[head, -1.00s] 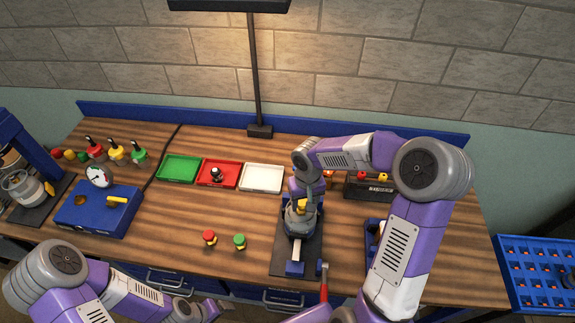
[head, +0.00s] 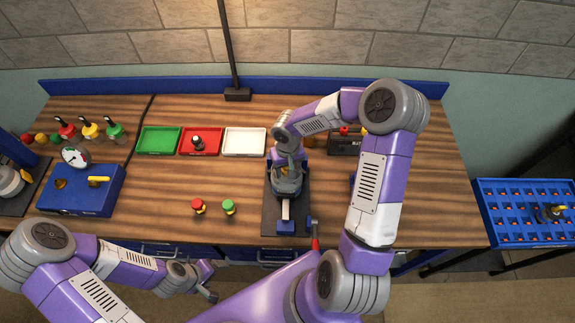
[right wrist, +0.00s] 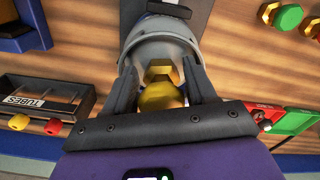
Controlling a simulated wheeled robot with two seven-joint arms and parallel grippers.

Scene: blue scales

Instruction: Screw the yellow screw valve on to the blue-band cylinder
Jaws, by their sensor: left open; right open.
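The yellow screw valve (right wrist: 160,97) shows in the right wrist view between my right gripper's fingers, at the top of a grey cylinder (right wrist: 150,30). In the head view this cylinder (head: 287,188) stands on a dark plate, mostly under my right gripper (head: 286,174). Its band colour is hard to make out. My right gripper is open, its fingers on either side of the valve; I cannot tell whether the valve is fully seated. My left gripper (head: 207,283) is open and empty, in front of the bench.
Red (head: 198,206) and green (head: 228,207) valves stand left of the plate. Green (head: 159,151), red (head: 184,152) and white (head: 244,154) trays lie behind. A blue gauge box (head: 60,199) is at left, a blue rack (head: 530,236) at right. A red-handled lever (head: 315,240) projects at the front edge.

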